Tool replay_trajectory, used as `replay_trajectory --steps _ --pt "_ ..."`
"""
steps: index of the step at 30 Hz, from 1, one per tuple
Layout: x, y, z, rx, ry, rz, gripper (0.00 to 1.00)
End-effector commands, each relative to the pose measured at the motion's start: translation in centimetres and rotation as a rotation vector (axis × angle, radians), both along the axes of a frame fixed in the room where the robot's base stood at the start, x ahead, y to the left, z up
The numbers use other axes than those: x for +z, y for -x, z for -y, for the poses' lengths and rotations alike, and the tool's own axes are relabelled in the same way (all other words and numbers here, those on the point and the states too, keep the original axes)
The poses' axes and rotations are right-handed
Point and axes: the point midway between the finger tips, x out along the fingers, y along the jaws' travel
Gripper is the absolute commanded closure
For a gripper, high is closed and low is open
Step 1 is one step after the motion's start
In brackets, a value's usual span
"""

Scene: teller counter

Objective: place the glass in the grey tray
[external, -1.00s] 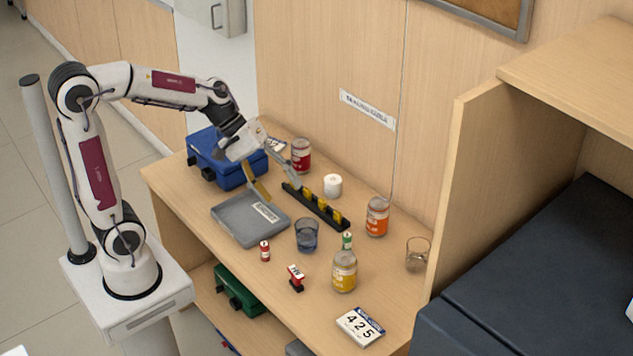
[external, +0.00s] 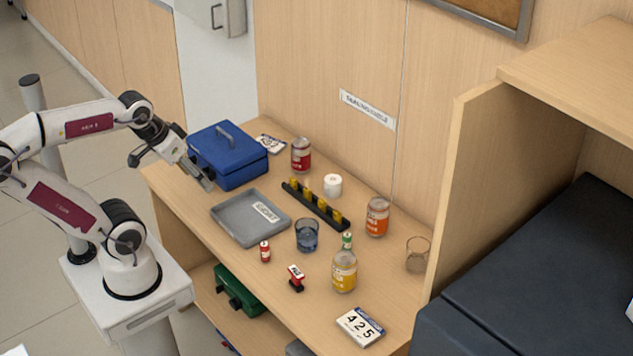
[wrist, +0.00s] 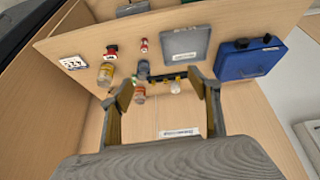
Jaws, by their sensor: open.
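A blue-tinted glass (external: 307,235) stands upright on the counter, just right of the grey tray; it also shows in the wrist view (wrist: 143,68). A clear glass (external: 418,256) stands at the counter's right end near the partition. The grey tray (external: 232,232) lies flat with a label inside and no objects in it; the wrist view shows it too (wrist: 185,58). My gripper (external: 172,172) is open and empty, at the counter's left edge in front of the blue box, apart from both glasses. Its two fingers are spread in the wrist view (wrist: 163,88).
A blue box (external: 228,160) stands behind the tray. A black rack with yellow pieces (external: 315,205), a white roll (external: 332,185), an orange-labelled jar (external: 377,217), a red-labelled jar (external: 301,155) and a yellow bottle (external: 344,270) surround the blue glass. A red stamp (external: 296,278) stands in front.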

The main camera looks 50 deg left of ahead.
Motion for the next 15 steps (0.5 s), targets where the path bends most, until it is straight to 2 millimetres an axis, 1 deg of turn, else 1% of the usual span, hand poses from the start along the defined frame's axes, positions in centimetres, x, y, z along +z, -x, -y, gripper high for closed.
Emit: replay_trajectory --steps 4,12,13,15 --pt "-0.02 0.54 -0.82 -0.01 -0.038 0.013 0.39" --pt "-0.03 0.58 -0.92 -0.011 -0.043 0.013 0.39" --pt "-0.02 0.57 -0.92 -0.011 -0.042 0.013 0.35" --pt "-0.01 0.57 -0.91 -0.011 -0.042 0.013 0.35"
